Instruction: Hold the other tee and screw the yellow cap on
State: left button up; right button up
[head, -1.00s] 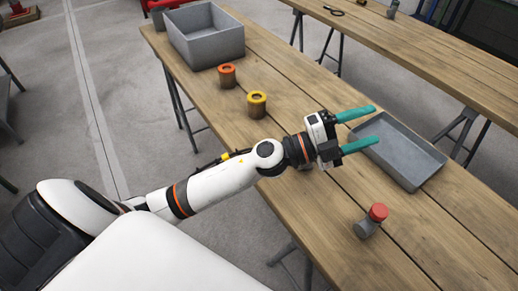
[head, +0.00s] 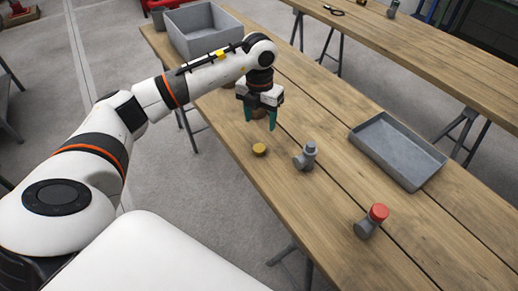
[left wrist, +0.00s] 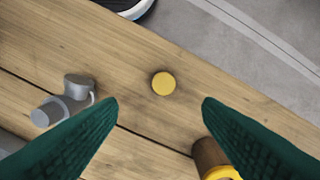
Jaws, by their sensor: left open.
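A small round yellow cap (head: 259,150) lies on the wooden table; it also shows in the left wrist view (left wrist: 163,83). The bare grey tee (head: 306,156) lies to its right, and to its left in the left wrist view (left wrist: 66,102). The other grey tee (head: 365,229) has a red cap (head: 378,212) on it and lies nearer the table's front. My left gripper (head: 260,120) points down, open and empty, above the table just behind the yellow cap. Its green fingers show apart in the left wrist view (left wrist: 160,103). My right gripper is not in view.
A brown cylinder with a yellow ring (left wrist: 212,158) stands by one finger in the left wrist view, mostly hidden in the head view. A shallow grey tray (head: 400,152) lies at right. A deep grey bin (head: 203,36) stands at the far end. The table between is clear.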

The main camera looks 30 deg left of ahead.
pick_arm(q)
jog(key=shift+a, duration=0.25)
jog(key=p, duration=0.1)
send_over(259, 147)
jog(key=shift+s+d+f, duration=0.1)
jog(key=shift+f, duration=1.6)
jog(key=shift+s+f, duration=0.1)
jog(key=shift+f, duration=1.55)
jog(key=shift+w+f+p, duration=0.2)
jog(key=shift+f+p, duration=0.65)
jog(key=shift+f, duration=1.8)
